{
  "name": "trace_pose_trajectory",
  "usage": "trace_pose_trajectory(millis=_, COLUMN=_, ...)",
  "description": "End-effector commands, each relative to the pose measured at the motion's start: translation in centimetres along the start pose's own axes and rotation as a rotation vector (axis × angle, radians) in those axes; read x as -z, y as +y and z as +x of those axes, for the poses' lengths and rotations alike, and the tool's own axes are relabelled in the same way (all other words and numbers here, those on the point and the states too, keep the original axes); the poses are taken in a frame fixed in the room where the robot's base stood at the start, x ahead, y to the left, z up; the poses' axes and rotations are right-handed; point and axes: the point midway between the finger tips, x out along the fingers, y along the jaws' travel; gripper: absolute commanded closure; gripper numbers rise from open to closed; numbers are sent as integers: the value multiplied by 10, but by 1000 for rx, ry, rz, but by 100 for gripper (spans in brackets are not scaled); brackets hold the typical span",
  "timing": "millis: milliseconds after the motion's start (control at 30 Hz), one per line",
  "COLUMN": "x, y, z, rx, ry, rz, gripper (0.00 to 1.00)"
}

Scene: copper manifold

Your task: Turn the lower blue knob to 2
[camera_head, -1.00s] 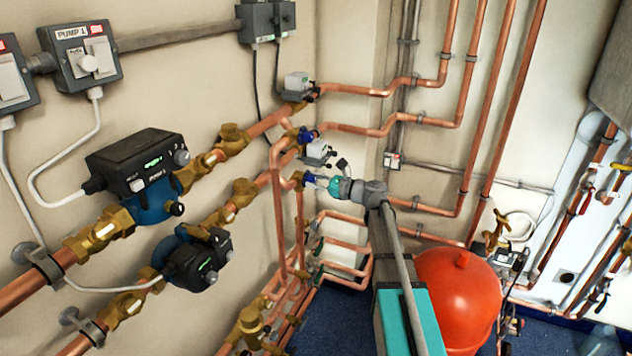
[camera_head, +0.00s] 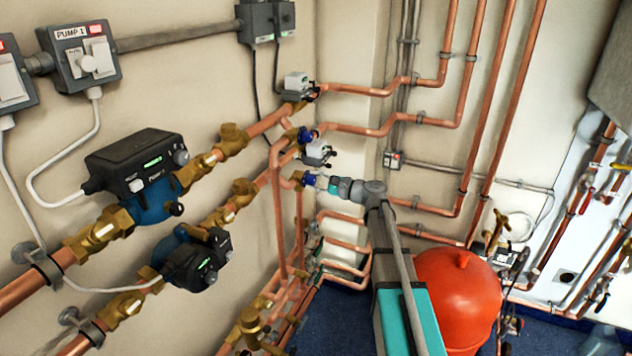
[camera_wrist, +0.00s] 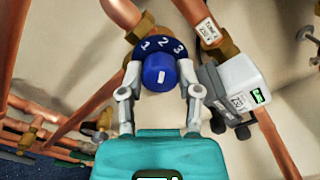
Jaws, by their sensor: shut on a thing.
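The lower blue knob (camera_wrist: 159,74) is in the middle of the wrist view, below a dark blue collar (camera_wrist: 172,51) marked 1, 2 and 3. A short white mark on its face stands nearly upright, roughly in line with the 2. My gripper (camera_wrist: 160,80) is shut on the knob, one finger on each side. In the head view the knob (camera_head: 309,180) sits on the lower copper branch, and my gripper (camera_head: 319,182) reaches it from the right. The fingers are small there.
The upper blue knob (camera_head: 305,135) is above. A grey-white valve actuator (camera_head: 318,153) stands close above my gripper and shows right of it in the wrist view (camera_wrist: 240,85). Copper pipes surround the knob. A red tank (camera_head: 458,290) stands at the lower right.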

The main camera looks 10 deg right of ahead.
Motion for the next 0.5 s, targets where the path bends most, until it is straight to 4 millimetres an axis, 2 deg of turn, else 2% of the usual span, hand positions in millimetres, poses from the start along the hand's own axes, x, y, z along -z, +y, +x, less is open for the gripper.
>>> trace_pose_trajectory(millis=433, x=-2, y=3, z=1, rx=-8, ry=-4, rz=-20, gripper=100)
trace_pose_trajectory(millis=467, x=-2, y=3, z=1, rx=-8, ry=-4, rz=-20, gripper=53)
trace_pose_trajectory(millis=500, x=-2, y=3, z=1, rx=-8, ry=-4, rz=-20, gripper=46)
